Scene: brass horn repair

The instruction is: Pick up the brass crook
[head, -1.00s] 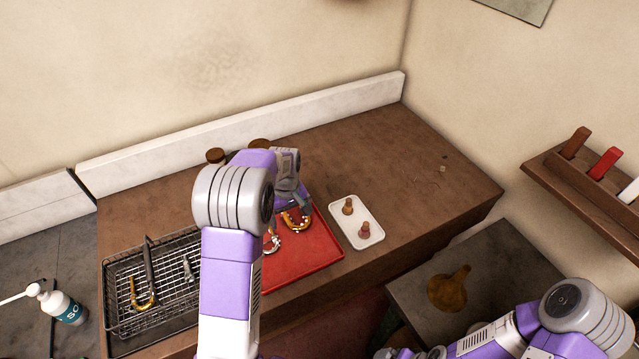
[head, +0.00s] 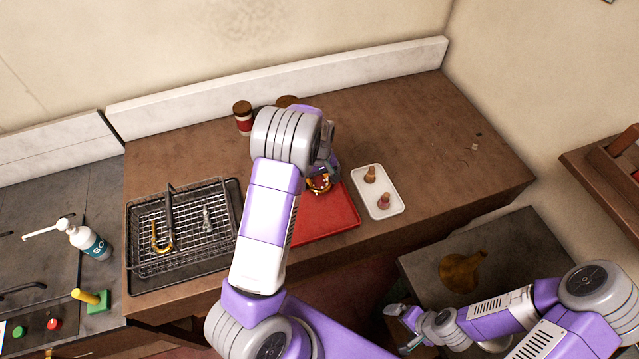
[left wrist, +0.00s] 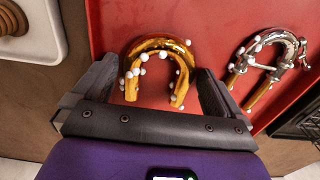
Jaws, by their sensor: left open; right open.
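The brass crook (left wrist: 158,68) is a U-shaped golden tube dotted with small white beads. It lies on the red tray (left wrist: 115,18), its bend away from my left gripper. My left gripper (left wrist: 157,75) is open, with one finger on each side of the crook. Whether the fingers touch it I cannot tell. In the head view the crook (head: 319,186) shows partly beneath my left gripper (head: 326,168). A second crook (left wrist: 268,62), silver and brass with white beads, lies to the right on the tray in the wrist view. My right gripper (head: 404,322) is low at the right, away from the tray.
A wire basket (head: 222,190) holds a hooked brass piece (head: 157,238) and a small silver part. A white dish (head: 384,212) with two brownish pieces stands right of the tray. A soap bottle (head: 88,240) is at left.

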